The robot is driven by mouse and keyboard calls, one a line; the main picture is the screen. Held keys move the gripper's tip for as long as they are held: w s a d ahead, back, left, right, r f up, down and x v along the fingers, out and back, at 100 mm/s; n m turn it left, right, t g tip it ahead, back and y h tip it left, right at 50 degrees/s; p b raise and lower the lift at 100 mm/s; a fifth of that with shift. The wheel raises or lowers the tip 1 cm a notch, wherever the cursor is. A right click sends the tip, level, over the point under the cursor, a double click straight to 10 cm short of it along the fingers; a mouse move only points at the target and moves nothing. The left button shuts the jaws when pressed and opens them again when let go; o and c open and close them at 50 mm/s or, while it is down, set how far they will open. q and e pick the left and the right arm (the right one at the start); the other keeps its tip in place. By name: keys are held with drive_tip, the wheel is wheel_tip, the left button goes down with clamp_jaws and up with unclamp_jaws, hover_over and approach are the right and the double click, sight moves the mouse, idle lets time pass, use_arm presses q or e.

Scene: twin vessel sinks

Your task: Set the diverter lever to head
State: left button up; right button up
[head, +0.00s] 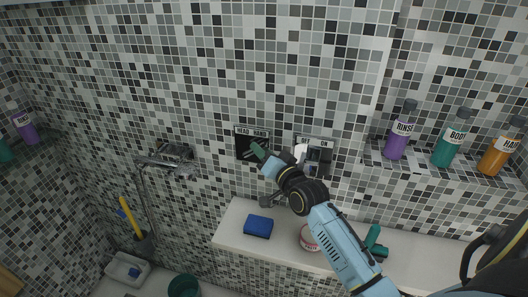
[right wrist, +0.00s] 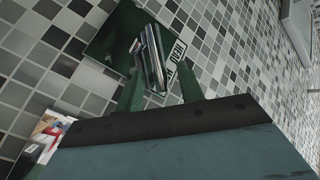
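The diverter is a dark square plate (head: 246,148) on the tiled wall, with a white label reading HEAD on the left and HAND on the right. Its metal lever (right wrist: 152,58) shows in the right wrist view; in the head view it is largely hidden by my gripper, so I cannot tell which side it points to. My right gripper (head: 255,151) is at the plate. In the right wrist view its two green fingers (right wrist: 162,82) are apart, with the lever appearing between them. I cannot tell whether either finger touches it. My left gripper is not in view.
A second plate (head: 326,158), its label partly readable as ON, is just right of my gripper. The hand shower (head: 165,164) hangs left. A ledge below holds a blue sponge (head: 257,226) and a round tin (head: 308,239). Bottles, including a purple one (head: 400,132), stand on the right shelf.

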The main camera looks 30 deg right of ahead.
clamp_jaws()
idle(0.3)
drive_tip(key=shift+w, duration=0.1)
